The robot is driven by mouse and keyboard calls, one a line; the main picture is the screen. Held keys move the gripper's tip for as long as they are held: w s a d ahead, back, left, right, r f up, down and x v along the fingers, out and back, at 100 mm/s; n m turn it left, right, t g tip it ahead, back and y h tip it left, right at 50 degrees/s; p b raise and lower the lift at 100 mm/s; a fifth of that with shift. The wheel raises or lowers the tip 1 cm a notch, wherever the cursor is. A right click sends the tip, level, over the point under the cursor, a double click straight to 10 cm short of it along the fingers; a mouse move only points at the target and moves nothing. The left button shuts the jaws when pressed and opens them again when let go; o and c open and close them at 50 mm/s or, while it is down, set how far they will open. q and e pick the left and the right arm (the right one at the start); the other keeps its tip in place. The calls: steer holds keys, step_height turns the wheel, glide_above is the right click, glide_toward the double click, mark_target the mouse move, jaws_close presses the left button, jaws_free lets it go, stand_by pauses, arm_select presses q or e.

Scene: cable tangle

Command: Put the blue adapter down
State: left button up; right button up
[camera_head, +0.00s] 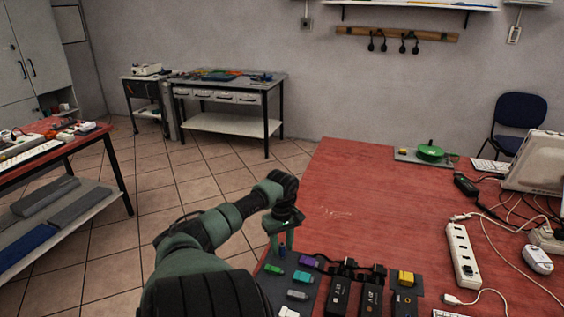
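My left gripper (282,243) points down over the dark mat (267,284) at the near left edge of the red table. The small blue adapter (282,251) is between its green fingertips, standing upright, and the gripper looks shut on it. Whether the adapter's lower end touches the mat is hard to tell at this size. On the mat near it are a green adapter (273,269), a teal adapter (303,277), a grey one (297,295), a white one (288,312) and a purple one (308,261). My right gripper is not in view.
Black power bricks (340,296) stand just right of the mat, with a yellow piece (406,278) beside them. A white power strip (462,255) and loose white cables lie at the right. The red table's middle (375,210) is clear.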

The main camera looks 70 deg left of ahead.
mark_target(282, 244)
arm_select(q)
step_height(282, 244, up, 12)
stand_by(0.4)
stand_by(0.4)
